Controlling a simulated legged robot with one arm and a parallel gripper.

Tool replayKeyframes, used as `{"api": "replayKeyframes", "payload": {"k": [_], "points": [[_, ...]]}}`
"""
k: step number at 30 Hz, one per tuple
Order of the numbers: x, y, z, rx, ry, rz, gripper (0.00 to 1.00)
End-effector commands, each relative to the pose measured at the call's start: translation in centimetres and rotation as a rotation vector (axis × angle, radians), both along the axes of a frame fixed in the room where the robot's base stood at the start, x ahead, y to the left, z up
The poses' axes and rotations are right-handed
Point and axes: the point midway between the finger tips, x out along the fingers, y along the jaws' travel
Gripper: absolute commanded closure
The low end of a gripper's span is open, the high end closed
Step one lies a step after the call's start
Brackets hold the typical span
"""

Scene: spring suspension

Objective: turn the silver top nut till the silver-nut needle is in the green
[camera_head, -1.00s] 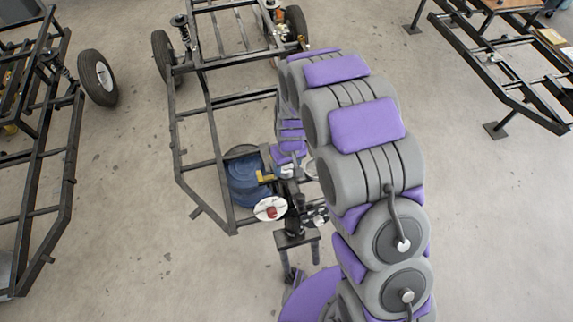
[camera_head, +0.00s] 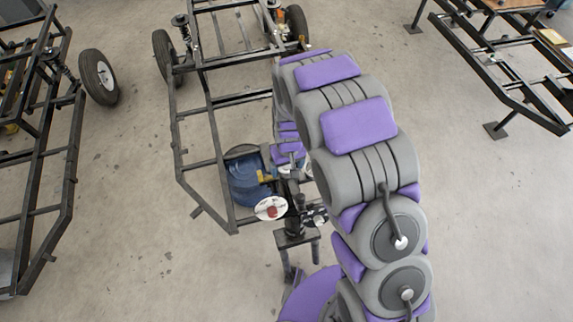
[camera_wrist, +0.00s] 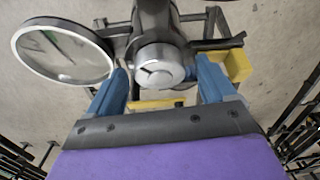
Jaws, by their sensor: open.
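The silver top nut (camera_wrist: 158,66) is a round metal cap with a slotted face on a dark cylinder. It shows at the upper middle of the wrist view. My gripper (camera_wrist: 163,82) is open, with one blue finger on each side of the nut. Small gaps seem to show beside the nut; I cannot tell whether either finger touches it. A round gauge (camera_wrist: 63,52) with a silver rim is at the left, seen at a slant. In the head view my arm mostly hides the nut.
A white disc with a red centre (camera_head: 271,208) and a small dial (camera_head: 318,218) are on the dark stand (camera_head: 296,238). A blue round object (camera_head: 246,182) lies beside it. Black chassis frames (camera_head: 207,110) surround the area. Yellow parts (camera_wrist: 236,66) are close to the right finger.

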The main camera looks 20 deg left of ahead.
Motion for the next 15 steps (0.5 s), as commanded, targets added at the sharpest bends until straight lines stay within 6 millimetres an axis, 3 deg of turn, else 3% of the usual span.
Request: {"api": "replayKeyframes", "payload": {"k": [8, 15], "points": [[0.1, 0.0, 0.8, 0.001, -0.001, 0.0, 0.16], [0.3, -0.1, 5.0, 0.002, -0.005, 0.001, 0.16]]}}
